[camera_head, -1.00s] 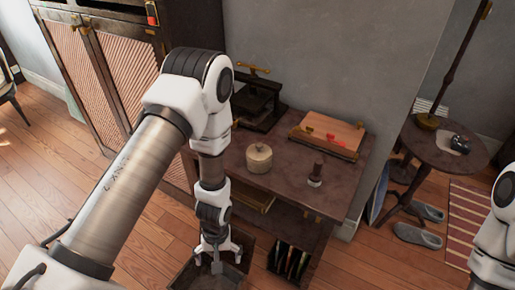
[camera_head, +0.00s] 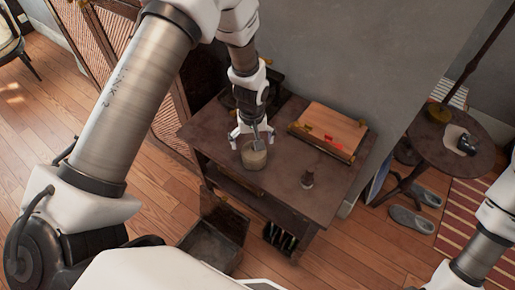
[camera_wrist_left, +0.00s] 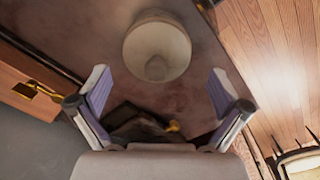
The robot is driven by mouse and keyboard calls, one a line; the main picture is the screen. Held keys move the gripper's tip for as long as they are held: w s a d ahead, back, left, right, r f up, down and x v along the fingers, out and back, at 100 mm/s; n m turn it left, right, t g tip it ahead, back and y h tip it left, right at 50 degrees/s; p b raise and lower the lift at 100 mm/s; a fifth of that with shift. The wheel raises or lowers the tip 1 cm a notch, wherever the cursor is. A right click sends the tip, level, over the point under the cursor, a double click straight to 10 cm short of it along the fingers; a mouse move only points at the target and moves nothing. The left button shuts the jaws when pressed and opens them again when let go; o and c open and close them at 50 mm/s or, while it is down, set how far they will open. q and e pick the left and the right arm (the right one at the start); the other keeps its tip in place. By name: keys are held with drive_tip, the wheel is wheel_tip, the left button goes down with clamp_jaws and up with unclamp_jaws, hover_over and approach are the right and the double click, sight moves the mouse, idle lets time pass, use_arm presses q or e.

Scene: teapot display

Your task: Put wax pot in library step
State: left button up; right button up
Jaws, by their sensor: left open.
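The wax pot looks to be the squat cream lidded pot (camera_head: 254,158) on the dark brown table. My left gripper (camera_head: 252,138) points down just above and behind it in the head view, partly covering its top. In the left wrist view the round pot (camera_wrist_left: 157,48) with its lid knob lies ahead of the spread fingers (camera_wrist_left: 160,95), and the gripper is empty. The library step seems to be the dark open box (camera_head: 224,218) with a raised lid, on the floor in front of the table. My right gripper is out of view.
A wooden writing slope (camera_head: 328,125) lies at the table's back right. A dark press is partly hidden behind my arm.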

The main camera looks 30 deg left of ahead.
sight(254, 151)
use_arm(q)
drive_tip(key=shift+s+d+f+p, duration=0.1)
drive_tip(key=shift+s+f+p, duration=0.2)
drive_tip(key=shift+f, duration=0.25)
drive_tip(key=shift+s+d+f+p, duration=0.15)
drive_tip(key=shift+f+p, duration=0.1)
drive_tip(key=shift+f, duration=0.25)
drive_tip(key=f, duration=0.2)
drive_tip(key=w+f, duration=0.1)
drive_tip(key=f, duration=0.1)
drive_tip(key=shift+w+p, duration=0.1)
drive_tip(key=shift+p, duration=0.2)
drive_tip(key=shift+s+r, duration=0.2)
drive_tip(key=shift+s, duration=0.05)
drive_tip(key=shift+c, duration=0.4)
drive_tip(key=c, duration=1.5)
drive_tip(key=shift+r, duration=0.15)
